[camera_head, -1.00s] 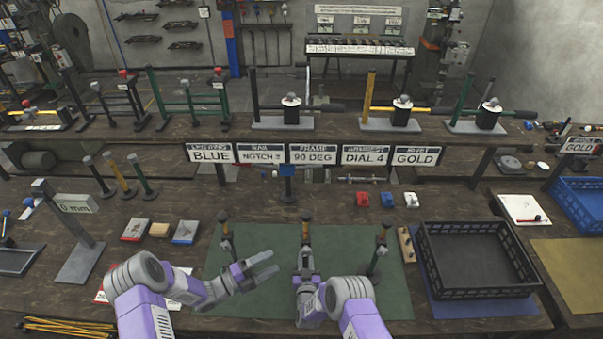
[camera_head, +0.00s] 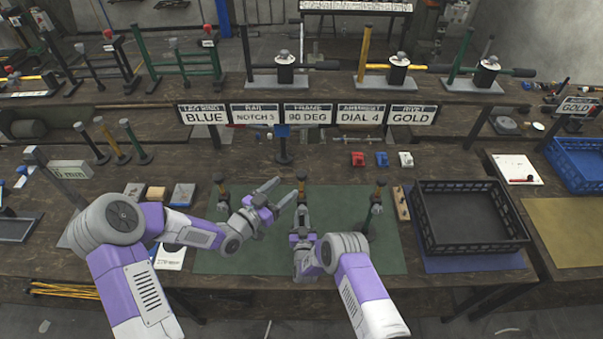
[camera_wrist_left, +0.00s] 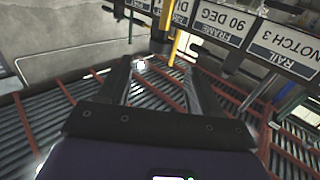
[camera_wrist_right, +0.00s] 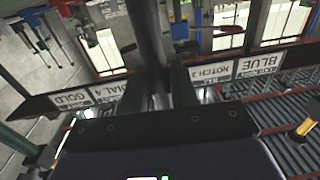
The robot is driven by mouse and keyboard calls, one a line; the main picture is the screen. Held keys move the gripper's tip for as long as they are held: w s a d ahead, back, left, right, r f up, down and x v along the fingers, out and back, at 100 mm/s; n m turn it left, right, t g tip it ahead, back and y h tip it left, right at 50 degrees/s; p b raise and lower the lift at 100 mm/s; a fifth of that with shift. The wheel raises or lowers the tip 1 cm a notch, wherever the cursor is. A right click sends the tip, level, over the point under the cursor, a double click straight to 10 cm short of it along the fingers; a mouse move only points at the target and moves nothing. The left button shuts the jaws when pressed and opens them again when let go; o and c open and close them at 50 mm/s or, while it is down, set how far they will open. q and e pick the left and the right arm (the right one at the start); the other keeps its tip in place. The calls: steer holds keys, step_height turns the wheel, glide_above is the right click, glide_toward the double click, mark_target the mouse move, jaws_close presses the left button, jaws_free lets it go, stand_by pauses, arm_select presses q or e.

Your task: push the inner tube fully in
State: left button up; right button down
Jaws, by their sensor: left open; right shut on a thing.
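I cannot tell how deep any inner tube sits.
A black crate (camera_head: 417,222) stands on a blue mat at right. A wooden block (camera_head: 401,203) lies beside the right post. Signs (camera_head: 283,114) hang along the back shelf's edge. Small red, blue and white blocks (camera_head: 382,160) lie behind the mat.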

mark_target(297, 177)
arm_select(q)
steer(key=x, duration=0.9)
jaws_close()
